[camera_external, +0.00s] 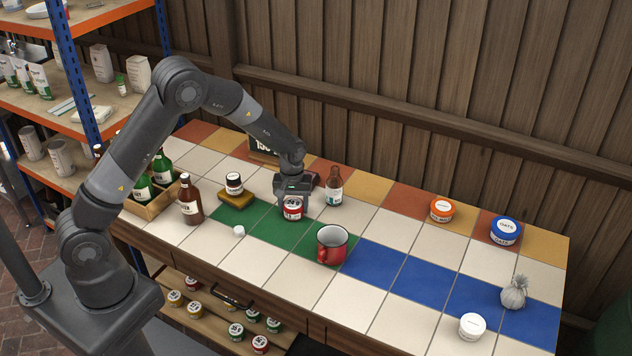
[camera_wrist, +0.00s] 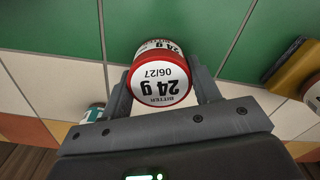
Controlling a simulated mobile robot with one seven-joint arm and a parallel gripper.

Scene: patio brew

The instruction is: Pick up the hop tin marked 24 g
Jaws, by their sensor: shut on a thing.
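The hop tin (camera_external: 292,211) is red and white. In the wrist view its lid (camera_wrist: 159,82) faces the camera and reads "BITTER 24 g 06/27" upside down, with a red rim. My gripper (camera_external: 292,198) is over the tiled counter, and its jaws are shut on the tin, one finger on each side. In the wrist view the fingers of my gripper (camera_wrist: 160,95) flank the lid. The tin is at or close above the green tiles; I cannot tell whether it touches them.
A red mug (camera_external: 332,246) stands in front right of the tin. A brown bottle (camera_external: 334,187) stands close behind right.

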